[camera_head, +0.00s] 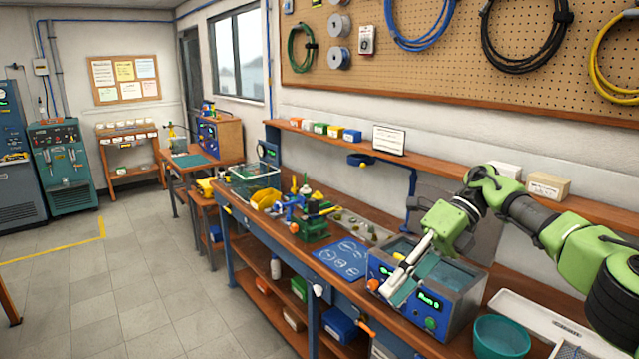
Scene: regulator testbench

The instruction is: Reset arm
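My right arm, green with dark joints, comes in from the right edge and bends down over the workbench. Its gripper (396,284) points down and left, in front of and over the open top of a blue and grey test unit (462,306). I see pale fingers, but cannot tell whether they are apart or closed, or whether they touch the unit. No held object is visible. My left gripper is not in view.
A teal bowl (501,338) and a white tray (545,322) lie right of the unit. A blue mat (341,259) and a green vise-like fixture (313,226) are to its left. A shelf (455,172) with boxes runs behind. Floor at left is clear.

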